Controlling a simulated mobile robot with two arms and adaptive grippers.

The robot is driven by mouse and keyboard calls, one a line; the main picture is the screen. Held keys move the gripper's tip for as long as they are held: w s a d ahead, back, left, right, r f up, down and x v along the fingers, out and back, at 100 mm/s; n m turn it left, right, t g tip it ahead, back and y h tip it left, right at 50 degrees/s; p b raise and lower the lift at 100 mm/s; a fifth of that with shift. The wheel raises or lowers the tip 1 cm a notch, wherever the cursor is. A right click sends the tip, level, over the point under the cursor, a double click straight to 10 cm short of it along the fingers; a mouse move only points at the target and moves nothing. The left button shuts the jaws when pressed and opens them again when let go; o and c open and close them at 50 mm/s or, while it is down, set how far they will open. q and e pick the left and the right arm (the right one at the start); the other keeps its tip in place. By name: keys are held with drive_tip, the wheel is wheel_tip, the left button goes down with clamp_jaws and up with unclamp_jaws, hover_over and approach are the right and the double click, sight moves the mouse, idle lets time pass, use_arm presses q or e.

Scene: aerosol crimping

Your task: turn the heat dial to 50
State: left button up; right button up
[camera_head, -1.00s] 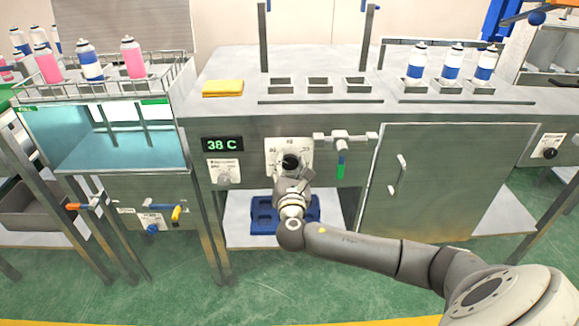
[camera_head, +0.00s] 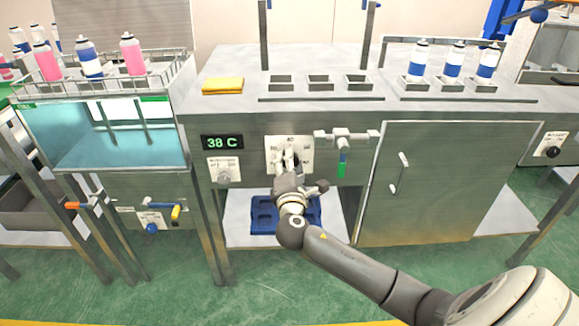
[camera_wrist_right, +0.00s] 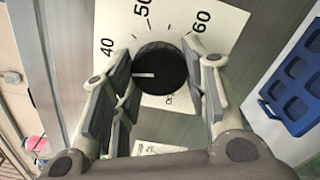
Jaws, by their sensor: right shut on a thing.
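The heat dial (camera_wrist_right: 165,68) is a black round knob on a white plate with the marks 40, 50 and 60. Its white pointer line points left in the right wrist view, just below the direction of 40. My right gripper (camera_wrist_right: 160,75) has its fingers on both sides of the knob and is shut on it. In the head view my right gripper (camera_head: 288,163) covers the knob in front of the white dial plate (camera_head: 304,146). The green display (camera_head: 222,142) reads 38 C. My left gripper is not in view.
A valve with a green handle (camera_head: 342,168) is close to the right of the dial. A smaller knob (camera_head: 224,174) sits below the display. A blue tray (camera_head: 262,222) lies on the lower shelf under the panel.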

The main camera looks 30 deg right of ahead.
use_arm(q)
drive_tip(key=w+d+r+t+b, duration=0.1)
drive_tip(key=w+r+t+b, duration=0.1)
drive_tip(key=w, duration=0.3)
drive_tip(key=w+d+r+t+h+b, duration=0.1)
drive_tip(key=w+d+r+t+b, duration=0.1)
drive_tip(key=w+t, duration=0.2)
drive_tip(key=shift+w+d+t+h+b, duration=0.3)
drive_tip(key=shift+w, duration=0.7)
use_arm(e)
drive_tip(key=shift+m, duration=7.5)
drive_tip(key=o, duration=1)
drive_tip(key=shift+r, duration=0.1)
drive_tip(key=shift+o, duration=0.2)
drive_tip(key=shift+s, duration=0.1)
